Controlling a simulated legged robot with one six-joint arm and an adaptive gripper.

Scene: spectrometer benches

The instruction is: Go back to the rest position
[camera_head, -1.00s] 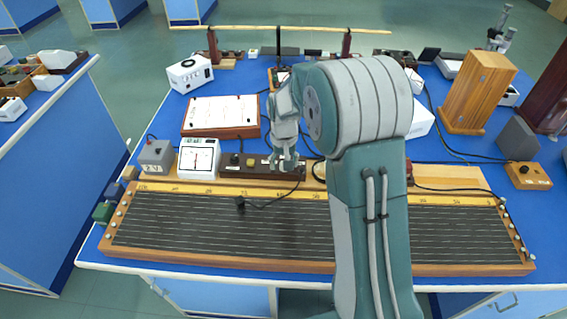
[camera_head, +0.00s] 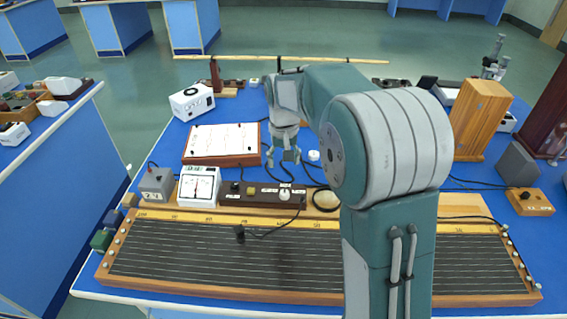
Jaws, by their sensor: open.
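My gripper (camera_head: 284,157) points down above the blue bench (camera_head: 150,215), with its fingers apart and nothing visible between them. It hangs just behind the dark wooden key box (camera_head: 262,195), to the right of the white paper board (camera_head: 222,144). My arm comes in from the lower right and hides part of the bench behind it.
A long potentiometer board (camera_head: 230,262) lies along the front edge. A white meter (camera_head: 198,185) and a grey box (camera_head: 157,184) stand left of the key box. A white supply box (camera_head: 191,102) stands behind. A tall wooden cabinet (camera_head: 480,120) stands right. Black cables cross the bench.

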